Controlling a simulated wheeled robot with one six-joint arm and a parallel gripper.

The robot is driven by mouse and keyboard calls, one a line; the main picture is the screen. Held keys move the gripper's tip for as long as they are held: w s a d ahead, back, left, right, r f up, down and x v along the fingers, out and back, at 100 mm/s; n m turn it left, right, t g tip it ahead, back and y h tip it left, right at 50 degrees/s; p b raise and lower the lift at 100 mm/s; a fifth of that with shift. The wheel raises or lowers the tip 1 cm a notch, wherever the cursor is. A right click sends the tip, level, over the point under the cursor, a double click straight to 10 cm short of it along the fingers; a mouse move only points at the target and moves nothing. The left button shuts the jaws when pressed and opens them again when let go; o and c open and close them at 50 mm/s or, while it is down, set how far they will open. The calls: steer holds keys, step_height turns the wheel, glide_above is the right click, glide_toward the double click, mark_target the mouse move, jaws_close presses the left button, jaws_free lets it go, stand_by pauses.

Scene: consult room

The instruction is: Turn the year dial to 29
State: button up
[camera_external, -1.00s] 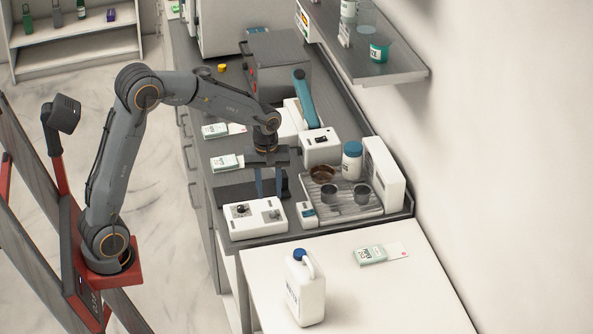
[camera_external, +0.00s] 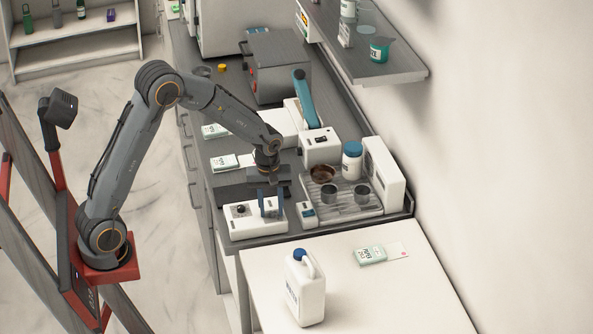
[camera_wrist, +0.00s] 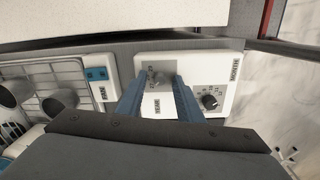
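The white dial box (camera_external: 240,228) stands at the front of the grey counter. In the wrist view, the box (camera_wrist: 224,66) carries a small grey year dial (camera_wrist: 157,78) with a YEAR label and a black month knob (camera_wrist: 210,101) with a MONTH label. My gripper (camera_external: 271,214) points down over the box's right half. In the wrist view, my gripper (camera_wrist: 159,84) is open, its two blue fingers on either side of the year dial. Contact cannot be told. The dial's setting is too small to read, and the fingers partly hide it in the external view.
A white jug (camera_external: 305,289) stands on the front table. A dark block (camera_external: 235,191) lies behind the box.

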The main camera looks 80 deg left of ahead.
jaws_close()
steer(key=shift+m, duration=0.3)
steer(key=m+p, duration=0.1)
steer(key=m, duration=0.2)
steer(key=shift+m, duration=0.3)
steer(key=m+p, duration=0.1)
steer(key=m, duration=0.3)
steer(key=shift+r, duration=0.1)
steer(key=m+p, duration=0.1)
steer(key=m, duration=0.4)
steer(key=shift+w+a+m, duration=0.1)
steer(key=shift+m, duration=1.9)
